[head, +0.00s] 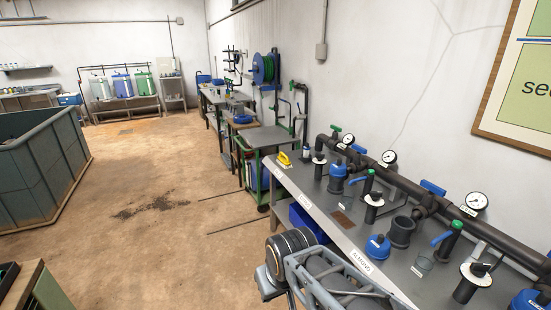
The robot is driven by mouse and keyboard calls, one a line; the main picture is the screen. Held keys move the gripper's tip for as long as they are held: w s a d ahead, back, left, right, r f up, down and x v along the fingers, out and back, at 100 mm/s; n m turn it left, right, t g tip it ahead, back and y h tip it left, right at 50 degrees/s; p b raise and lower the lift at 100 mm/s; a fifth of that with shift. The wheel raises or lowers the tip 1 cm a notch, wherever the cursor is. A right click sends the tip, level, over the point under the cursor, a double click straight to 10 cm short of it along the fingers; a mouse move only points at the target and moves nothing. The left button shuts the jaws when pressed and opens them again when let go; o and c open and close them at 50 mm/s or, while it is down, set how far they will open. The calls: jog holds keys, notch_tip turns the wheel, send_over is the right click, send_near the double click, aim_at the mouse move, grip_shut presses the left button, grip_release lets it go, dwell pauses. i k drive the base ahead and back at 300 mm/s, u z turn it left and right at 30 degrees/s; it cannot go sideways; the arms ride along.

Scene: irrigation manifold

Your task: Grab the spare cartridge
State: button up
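On the grey bench along the right wall stand dark upright cylinders with white round plates, at the far end (319,165), in the middle (374,205) and at the near end (473,283). I cannot tell which item is the spare cartridge. A black open-topped housing (400,232) stands beside a blue lid or cap (378,246) that lies on the bench. A blue-topped housing (337,178) stands farther back, and another blue-topped one (530,301) is cut off at the lower right. My grey arm shows at the bottom; my gripper's fingers are not visible.
A dark pipe with gauges (477,201) and blue and green handles runs behind the bench. A blue bin (308,222) sits below. Open floor (150,230) lies left.

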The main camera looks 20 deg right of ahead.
aim_at(306, 149)
jog(key=z, duration=0.3)
jog(key=i, duration=1)
jog(key=z, duration=0.35)
jog(key=i, duration=2)
jog(key=u, duration=0.55)
jog(key=i, duration=0.35)
jog(key=u, duration=0.15)
